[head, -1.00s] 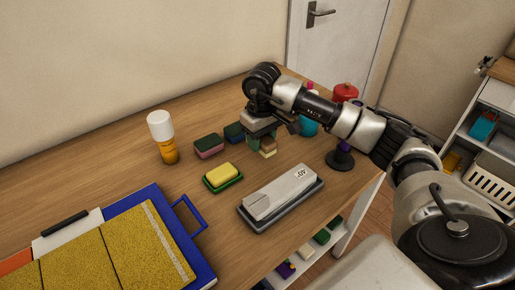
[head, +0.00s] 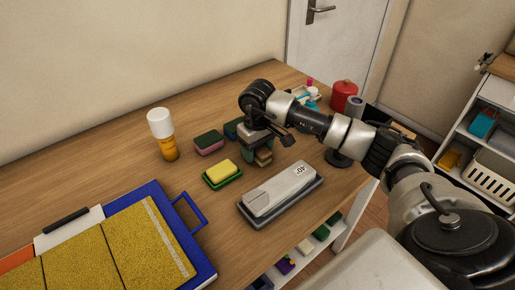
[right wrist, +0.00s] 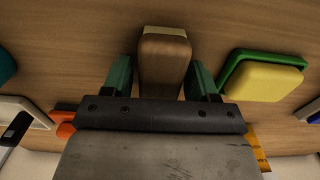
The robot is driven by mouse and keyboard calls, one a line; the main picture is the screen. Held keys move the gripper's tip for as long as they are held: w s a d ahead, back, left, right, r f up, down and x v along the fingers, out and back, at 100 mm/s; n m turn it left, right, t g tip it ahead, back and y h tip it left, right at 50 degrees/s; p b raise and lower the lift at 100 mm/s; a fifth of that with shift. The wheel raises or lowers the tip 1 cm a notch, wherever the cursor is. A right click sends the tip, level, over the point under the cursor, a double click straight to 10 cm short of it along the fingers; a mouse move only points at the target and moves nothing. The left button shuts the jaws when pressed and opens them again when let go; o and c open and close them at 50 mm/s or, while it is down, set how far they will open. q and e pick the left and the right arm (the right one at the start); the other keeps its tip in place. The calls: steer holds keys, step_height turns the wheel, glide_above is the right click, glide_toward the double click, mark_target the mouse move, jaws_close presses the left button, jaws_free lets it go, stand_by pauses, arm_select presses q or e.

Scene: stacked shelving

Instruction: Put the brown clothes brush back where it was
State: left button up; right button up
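The brown clothes brush (head: 264,157) is a small wooden block with a pale, cream-coloured end. In the right wrist view the brush (right wrist: 164,65) lies between the two green fingers of my right gripper (right wrist: 160,78), which are closed in along its sides. In the head view my right gripper (head: 257,152) points down over the wooden table and partly covers the brush. Whether the brush touches the table is hard to tell. My left gripper is not in view.
A grey sharpening-stone-like block (head: 275,197) lies close in front of the brush. A yellow sponge on green (head: 223,172) and a pink-green sponge (head: 209,142) lie to its left. A red pot (head: 343,92) and a white tray (head: 300,94) stand behind my arm.

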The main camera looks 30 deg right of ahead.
steer(key=shift+o, duration=0.6)
steer(key=shift+r, duration=0.1)
steer(key=shift+r+p, duration=0.25)
steer(key=shift+p, duration=0.1)
step_height(320, 180, up, 12)
steer(key=b, duration=0.1)
steer(key=shift+f, duration=0.15)
